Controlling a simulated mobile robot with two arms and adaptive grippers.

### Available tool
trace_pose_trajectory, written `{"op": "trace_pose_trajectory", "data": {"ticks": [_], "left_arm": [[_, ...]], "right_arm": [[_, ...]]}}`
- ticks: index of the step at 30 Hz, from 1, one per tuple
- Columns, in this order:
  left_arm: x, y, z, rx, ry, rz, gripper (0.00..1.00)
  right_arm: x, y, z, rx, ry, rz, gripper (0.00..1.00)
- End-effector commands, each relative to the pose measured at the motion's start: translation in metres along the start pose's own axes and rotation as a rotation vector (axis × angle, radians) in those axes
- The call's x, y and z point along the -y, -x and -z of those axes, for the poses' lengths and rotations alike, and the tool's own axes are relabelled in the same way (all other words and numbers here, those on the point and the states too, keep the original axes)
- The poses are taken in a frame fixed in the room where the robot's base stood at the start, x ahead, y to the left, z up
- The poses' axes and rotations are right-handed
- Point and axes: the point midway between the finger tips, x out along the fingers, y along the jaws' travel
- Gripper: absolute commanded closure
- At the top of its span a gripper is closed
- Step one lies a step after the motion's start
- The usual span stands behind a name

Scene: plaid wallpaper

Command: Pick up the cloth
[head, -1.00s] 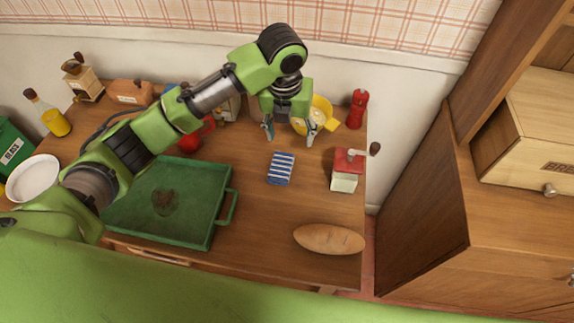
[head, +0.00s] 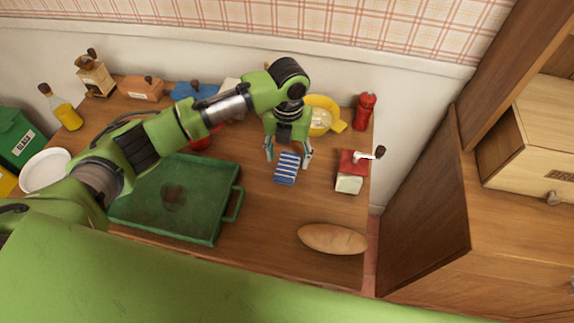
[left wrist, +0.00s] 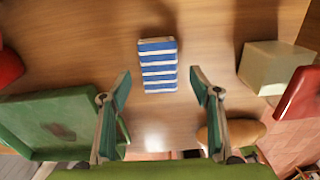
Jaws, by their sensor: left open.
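The cloth (head: 286,169) is a small blue and white striped rectangle lying on the wooden counter, right of the green tray. It also shows in the left wrist view (left wrist: 158,64), flat and just beyond the fingertips. My left gripper (head: 288,156) is open and empty, with its fingers on either side of the cloth's far end in the head view. In the left wrist view my left gripper (left wrist: 160,82) has its two fingers spread wider than the cloth, and nothing is between them. My right gripper is not in view.
The green tray (head: 231,209) is to the left. A bread loaf (head: 332,239) lies near the front edge. A red and white grinder box (head: 350,178) stands on the right, with a red pepper mill (head: 364,110) and yellow bowl (head: 336,126) behind. Bare counter surrounds the cloth.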

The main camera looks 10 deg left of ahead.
Motion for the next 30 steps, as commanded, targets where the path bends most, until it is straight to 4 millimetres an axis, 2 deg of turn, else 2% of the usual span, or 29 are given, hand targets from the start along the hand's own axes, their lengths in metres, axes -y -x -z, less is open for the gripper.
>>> {"op": "trace_pose_trajectory", "data": {"ticks": [3, 6, 15, 16, 20, 21, 30], "left_arm": [[-0.003, -0.018, 0.002, -0.006, 0.002, -0.002, 0.43], [-0.002, -0.031, 0.001, -0.003, 0.000, -0.001, 0.43], [-0.003, -0.038, 0.001, 0.000, 0.000, -0.001, 0.43], [-0.003, -0.038, 0.001, 0.000, 0.000, -0.001, 0.46], [-0.003, -0.038, 0.001, 0.000, 0.000, -0.001, 0.79], [-0.003, -0.038, 0.001, 0.000, 0.000, -0.001, 0.84], [-0.003, -0.037, 0.001, 0.000, 0.000, -0.001, 0.84]], "right_arm": [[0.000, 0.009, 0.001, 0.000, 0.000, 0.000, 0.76], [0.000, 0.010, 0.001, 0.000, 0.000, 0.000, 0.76], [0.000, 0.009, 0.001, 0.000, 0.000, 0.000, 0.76], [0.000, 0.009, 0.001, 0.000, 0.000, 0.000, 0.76], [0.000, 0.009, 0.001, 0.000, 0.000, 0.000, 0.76], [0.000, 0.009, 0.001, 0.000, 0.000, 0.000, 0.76], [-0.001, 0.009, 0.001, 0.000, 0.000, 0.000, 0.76]]}}
